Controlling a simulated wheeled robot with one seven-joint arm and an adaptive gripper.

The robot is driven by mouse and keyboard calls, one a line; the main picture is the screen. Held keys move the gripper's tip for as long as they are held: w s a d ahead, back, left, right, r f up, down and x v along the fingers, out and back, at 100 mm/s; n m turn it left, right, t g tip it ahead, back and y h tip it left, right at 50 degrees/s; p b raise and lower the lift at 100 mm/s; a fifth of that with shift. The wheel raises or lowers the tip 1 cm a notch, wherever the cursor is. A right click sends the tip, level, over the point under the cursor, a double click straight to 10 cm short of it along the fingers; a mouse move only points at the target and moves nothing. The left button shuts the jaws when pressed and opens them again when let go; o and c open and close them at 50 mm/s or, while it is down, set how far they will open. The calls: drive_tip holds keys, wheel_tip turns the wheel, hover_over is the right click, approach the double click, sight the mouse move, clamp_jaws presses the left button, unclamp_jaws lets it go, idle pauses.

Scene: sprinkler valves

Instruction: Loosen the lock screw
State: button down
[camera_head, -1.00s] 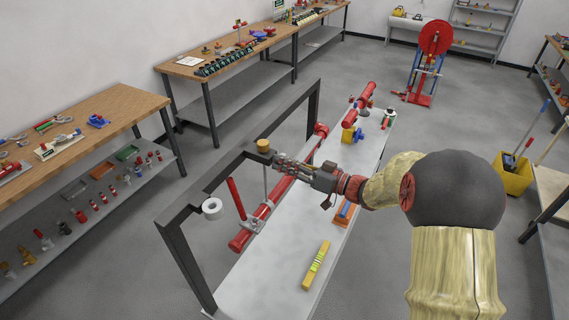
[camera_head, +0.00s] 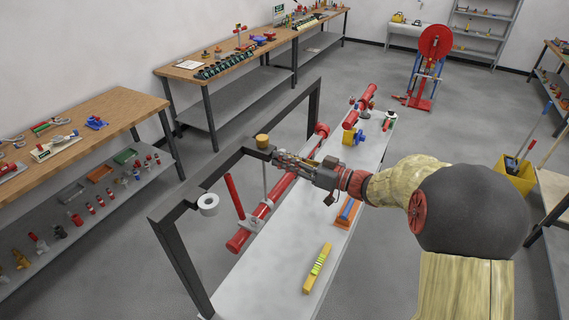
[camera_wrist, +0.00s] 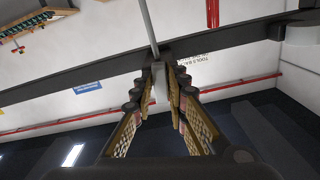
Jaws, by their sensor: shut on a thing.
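My gripper (camera_head: 279,159) is at the dark overhead beam (camera_head: 225,176), close to the top of the thin vertical rod (camera_head: 265,183). In the wrist view the fingers of my gripper (camera_wrist: 165,85) converge and are shut on a small light-grey piece (camera_wrist: 160,78) at the beam. It seems to be the lock screw, but the fingers hide most of it. The grey rod (camera_wrist: 148,27) meets the beam beside the fingertips. A tan round cap (camera_head: 262,141) sits on top of the beam near my gripper.
A red pipe (camera_head: 240,239) runs below the beam along the grey bench (camera_head: 285,275). A white ring (camera_head: 208,203) and a red bar (camera_head: 234,196) are near the frame's left part. A yellow level (camera_head: 318,268) lies on the bench. A blue-and-orange tool (camera_head: 348,212) lies right of the pipe.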

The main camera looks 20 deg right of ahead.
drive_tip(key=shift+n+b, duration=0.6)
drive_tip(key=shift+b, duration=1.1)
drive_tip(key=c, duration=1.7)
unclamp_jaws()
drive_tip(key=b+v, duration=0.6)
drive_tip(key=shift+r, duration=0.1)
